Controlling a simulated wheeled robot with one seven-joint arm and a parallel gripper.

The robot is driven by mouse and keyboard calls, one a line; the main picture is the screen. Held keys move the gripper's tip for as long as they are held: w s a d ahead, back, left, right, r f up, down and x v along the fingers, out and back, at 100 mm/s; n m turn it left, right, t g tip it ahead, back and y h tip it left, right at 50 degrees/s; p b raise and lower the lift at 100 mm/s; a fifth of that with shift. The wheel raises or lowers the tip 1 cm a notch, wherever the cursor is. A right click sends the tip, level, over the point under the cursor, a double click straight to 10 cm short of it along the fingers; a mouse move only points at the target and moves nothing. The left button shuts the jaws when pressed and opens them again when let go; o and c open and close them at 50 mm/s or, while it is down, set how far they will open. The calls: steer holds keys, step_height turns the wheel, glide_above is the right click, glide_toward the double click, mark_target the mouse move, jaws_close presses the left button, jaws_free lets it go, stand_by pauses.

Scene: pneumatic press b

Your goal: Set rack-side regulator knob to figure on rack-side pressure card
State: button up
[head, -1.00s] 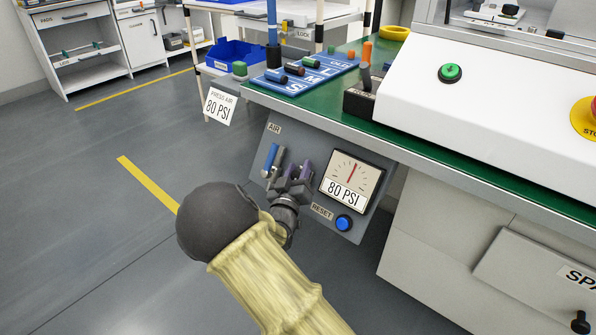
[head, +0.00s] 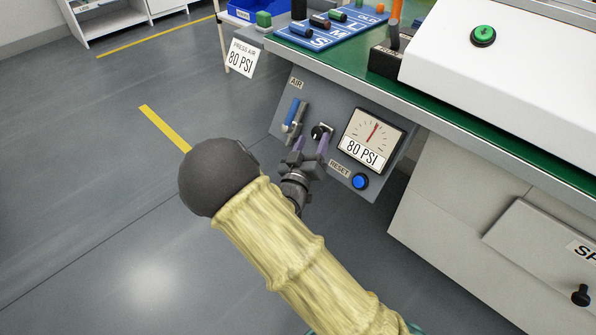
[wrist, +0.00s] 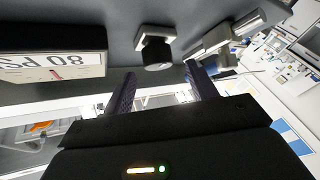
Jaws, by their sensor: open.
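The regulator knob (head: 320,131) is a small dark knob on the grey air panel, between the blue-handled lever and the gauge. It also shows in the wrist view (wrist: 157,52). The gauge (head: 372,138) reads 80 PSI on its label. The pressure card (head: 241,58), marked PRESS AIR 80 PSI, hangs at the bench's left corner. My gripper (head: 311,147) is open and empty, its purple fingers just below and in front of the knob. In the wrist view the fingers (wrist: 158,88) stand apart, with the knob beyond their tips and not between them.
A lever with a blue handle (head: 291,115) is left of the knob. A blue RESET button (head: 360,181) is below the gauge. The green bench top (head: 345,65) overhangs the panel. Open floor (head: 90,170) lies to the left.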

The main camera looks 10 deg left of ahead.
steer(key=p+v, duration=0.3)
steer(key=v, duration=0.8)
steer(key=shift+s, duration=0.3)
steer(key=shift+w+f, duration=0.1)
steer(key=w+d+r+m+g+y+p, duration=0.2)
steer(key=w+d+r+m+g+p, duration=0.15)
steer(key=d+g+p, duration=0.4)
steer(key=s+d+r+g+y+p, duration=0.2)
steer(key=s+d+r+g+p, duration=0.3)
steer(key=s+d+r+g, duration=0.7)
steer(key=s+d+r+t+p, duration=0.1)
steer(key=r+p, duration=1.7)
steer(key=r, duration=0.1)
steer(key=s+d+r+t+p, duration=0.1)
steer(key=s+r+p, duration=0.1)
steer(key=r+p, duration=1.7)
steer(key=shift+s+r+t+p, duration=0.25)
steer(key=shift+r+t+p, duration=0.1)
steer(key=shift+r, duration=0.35)
